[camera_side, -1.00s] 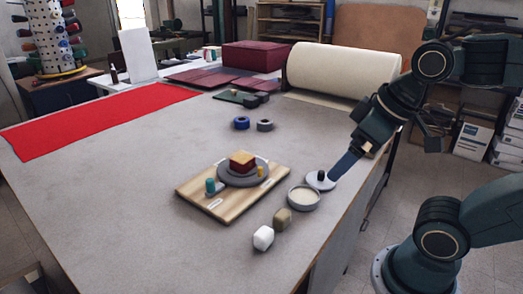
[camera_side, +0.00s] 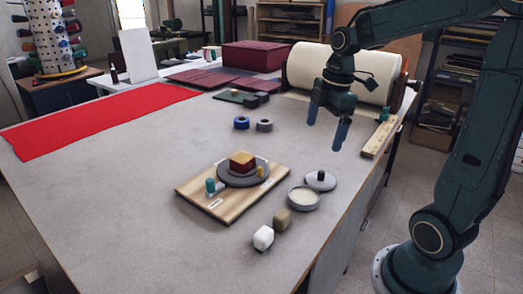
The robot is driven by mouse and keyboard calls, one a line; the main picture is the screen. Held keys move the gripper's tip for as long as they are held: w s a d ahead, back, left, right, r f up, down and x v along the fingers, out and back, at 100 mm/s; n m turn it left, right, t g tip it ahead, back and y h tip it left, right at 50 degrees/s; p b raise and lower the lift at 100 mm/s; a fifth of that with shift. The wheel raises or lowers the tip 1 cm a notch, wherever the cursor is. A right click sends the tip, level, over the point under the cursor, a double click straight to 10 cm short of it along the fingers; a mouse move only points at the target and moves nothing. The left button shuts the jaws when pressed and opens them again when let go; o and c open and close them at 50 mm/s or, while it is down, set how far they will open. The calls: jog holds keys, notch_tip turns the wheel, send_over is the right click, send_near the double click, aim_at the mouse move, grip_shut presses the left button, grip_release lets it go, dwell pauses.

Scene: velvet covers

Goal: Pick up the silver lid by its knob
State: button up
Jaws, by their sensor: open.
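The silver lid (camera_side: 314,184) lies flat on the grey table toward its right side. Its dark knob (camera_side: 321,175) points up from the middle. A round silver tin (camera_side: 304,205) with a pale filling stands just in front of the lid, close to it. My gripper (camera_side: 326,134) hangs above the table, pointing down, with its two blue fingers apart and nothing between them. It is higher than the lid and apart from it, and appears above it in the picture.
A wooden board (camera_side: 232,206) carries a grey disc with a red block, left of the tin. A white block (camera_side: 263,237) and an olive block (camera_side: 282,219) lie in front. A wooden strip (camera_side: 379,138) lies at the right edge. A cream roll (camera_side: 305,66) stands behind.

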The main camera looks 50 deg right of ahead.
jog(key=w+d+f+n+g+y, duration=0.1)
jog(key=w+d+f+n, duration=0.1)
jog(key=d+f+n, duration=0.45)
jog(key=m, duration=0.2)
send_over(322, 171)
notch_tip(322, 171, down, 6)
jog(key=shift+s+f, duration=0.1)
jog(key=shift+s, duration=0.05)
jog(key=shift+f, duration=0.2)
jog(key=shift+f, duration=0.1)
jog(key=shift+a+f, duration=0.2)
jog(key=shift+f, duration=2.35)
jog(key=c, duration=0.9)
